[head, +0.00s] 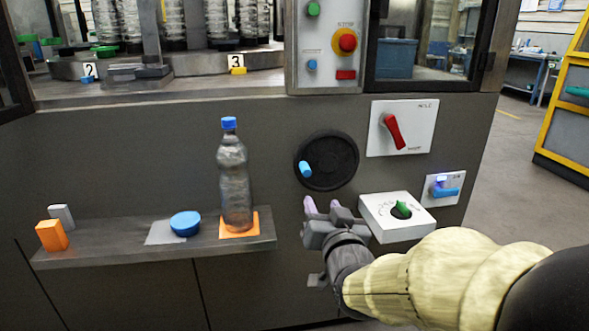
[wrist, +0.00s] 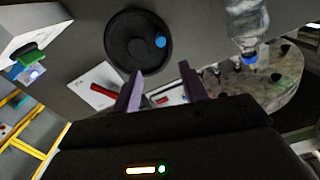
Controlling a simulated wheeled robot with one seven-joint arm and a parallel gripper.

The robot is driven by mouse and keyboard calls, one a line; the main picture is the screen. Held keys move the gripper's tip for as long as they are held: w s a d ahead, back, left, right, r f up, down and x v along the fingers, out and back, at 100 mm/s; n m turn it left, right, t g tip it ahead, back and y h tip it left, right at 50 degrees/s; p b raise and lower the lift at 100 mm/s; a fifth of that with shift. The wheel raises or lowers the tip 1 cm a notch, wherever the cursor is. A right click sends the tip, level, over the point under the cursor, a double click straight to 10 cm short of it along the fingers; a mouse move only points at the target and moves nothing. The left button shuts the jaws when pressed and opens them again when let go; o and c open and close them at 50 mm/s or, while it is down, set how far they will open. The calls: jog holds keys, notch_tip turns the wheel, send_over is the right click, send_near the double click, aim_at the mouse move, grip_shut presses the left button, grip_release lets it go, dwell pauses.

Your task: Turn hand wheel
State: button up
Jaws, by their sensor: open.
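The hand wheel (head: 328,161) is a black disc on the grey machine front with a blue knob (head: 306,169) at its left side in the head view. In the wrist view the hand wheel (wrist: 137,42) is at the top, beyond the fingertips, and its blue knob (wrist: 160,42) is on the right side. My gripper (head: 325,204) is just below the wheel in the head view, apart from it. In the wrist view my gripper (wrist: 162,72) has its two fingers spread with nothing between them.
A red rotary switch (head: 392,132), a white box with a green knob (head: 399,211) and a blue handle (head: 446,191) are right of the wheel. A shelf (head: 110,252) at the left holds a bottle (head: 233,180), a blue cap (head: 185,223) and an orange block (head: 52,235).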

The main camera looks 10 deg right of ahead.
aim_at(307, 174)
jog(key=w+p, duration=0.4)
jog(key=w, duration=1.1)
jog(key=shift+w, duration=0.3)
grip_shut()
